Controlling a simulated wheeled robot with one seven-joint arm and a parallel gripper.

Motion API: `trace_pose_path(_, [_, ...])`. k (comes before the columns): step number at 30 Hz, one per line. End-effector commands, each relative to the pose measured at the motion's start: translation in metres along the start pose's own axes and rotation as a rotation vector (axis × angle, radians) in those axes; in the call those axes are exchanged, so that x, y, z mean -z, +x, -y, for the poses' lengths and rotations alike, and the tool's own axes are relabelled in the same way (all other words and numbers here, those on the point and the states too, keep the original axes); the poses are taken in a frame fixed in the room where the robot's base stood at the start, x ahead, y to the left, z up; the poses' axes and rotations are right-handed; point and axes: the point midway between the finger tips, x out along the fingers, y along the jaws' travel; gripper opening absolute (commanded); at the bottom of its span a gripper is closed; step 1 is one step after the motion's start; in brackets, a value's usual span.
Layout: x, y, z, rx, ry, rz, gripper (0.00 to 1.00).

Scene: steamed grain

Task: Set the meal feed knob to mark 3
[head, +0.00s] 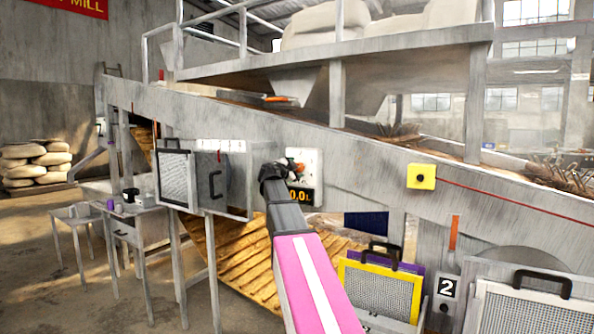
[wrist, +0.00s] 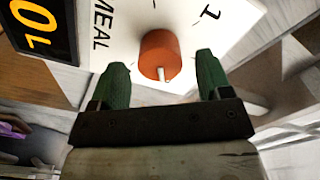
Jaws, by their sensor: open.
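The meal feed knob (wrist: 160,52) is an orange-red round knob with a white pointer, on a white panel (wrist: 118,52). In the wrist view, "MEAL" is printed to its left and a "1" to its upper right; mark 3 is not in view there. My gripper (wrist: 164,72) is open, with its two green fingers on either side of the knob's lower part. I cannot tell whether they touch it. In the head view, the panel (head: 312,165) stands at the centre, and my gripper (head: 285,170) is in front of it, hiding part of it.
A black display with orange digits (head: 300,196) sits at the panel's foot. A grey box with a mesh door (head: 174,178) is to the left. A yellow box with a black button (head: 421,176) is to the right. Framed mesh screens (head: 378,290) stand below.

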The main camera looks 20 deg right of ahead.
Motion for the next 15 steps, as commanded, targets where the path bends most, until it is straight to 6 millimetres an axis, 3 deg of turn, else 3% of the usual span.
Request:
trace_pose_path(6, [0.001,-0.045,-0.002,0.002,0.0,0.001,0.71])
trace_pose_path(15, [0.001,-0.082,-0.002,-0.001,0.001,0.001,0.71])
